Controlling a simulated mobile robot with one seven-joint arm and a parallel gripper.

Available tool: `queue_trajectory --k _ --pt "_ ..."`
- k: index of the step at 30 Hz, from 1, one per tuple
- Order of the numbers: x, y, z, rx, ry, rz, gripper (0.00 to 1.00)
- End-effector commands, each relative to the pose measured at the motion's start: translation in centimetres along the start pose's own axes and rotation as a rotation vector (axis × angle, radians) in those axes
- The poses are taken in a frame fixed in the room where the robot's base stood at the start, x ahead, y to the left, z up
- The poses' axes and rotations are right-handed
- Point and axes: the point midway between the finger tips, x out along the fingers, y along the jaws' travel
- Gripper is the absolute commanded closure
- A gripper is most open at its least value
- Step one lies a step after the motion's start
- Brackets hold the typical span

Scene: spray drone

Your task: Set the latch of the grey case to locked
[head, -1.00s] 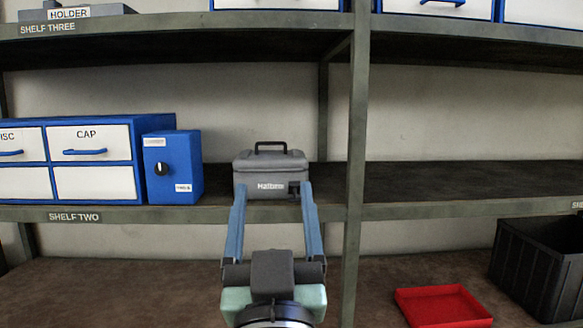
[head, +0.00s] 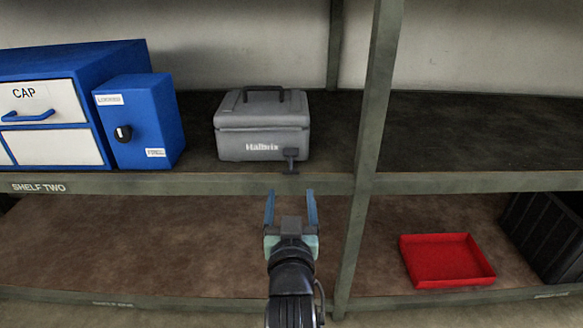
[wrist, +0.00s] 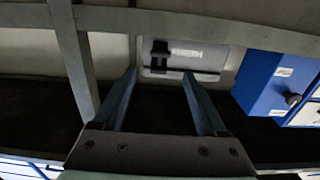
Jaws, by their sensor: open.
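The grey case (head: 262,128) stands on shelf two, with a dark handle on its lid, which is down. Its dark latch (head: 291,159) is on the front face near the right corner and hangs toward the shelf edge. In the wrist view the case (wrist: 205,60) appears upside down beyond the fingers, with the latch (wrist: 159,53) at its left. My gripper (head: 291,193) is open and empty, in front of and below the shelf edge in the head view. It is apart from the latch.
A blue box with a black knob (head: 146,120) stands left of the case, beside the drawer unit (head: 50,120). A shelf upright (head: 372,130) rises to the right. A red tray (head: 445,261) and a black crate (head: 545,235) are on the lower shelf.

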Motion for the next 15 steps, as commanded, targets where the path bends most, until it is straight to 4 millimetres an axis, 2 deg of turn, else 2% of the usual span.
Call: queue_trajectory --k 3,15 --pt "2.1 0.0 0.3 0.0 0.002 -0.001 0.25" --pt "8.1 -0.1 0.2 0.0 0.002 -0.001 0.25"
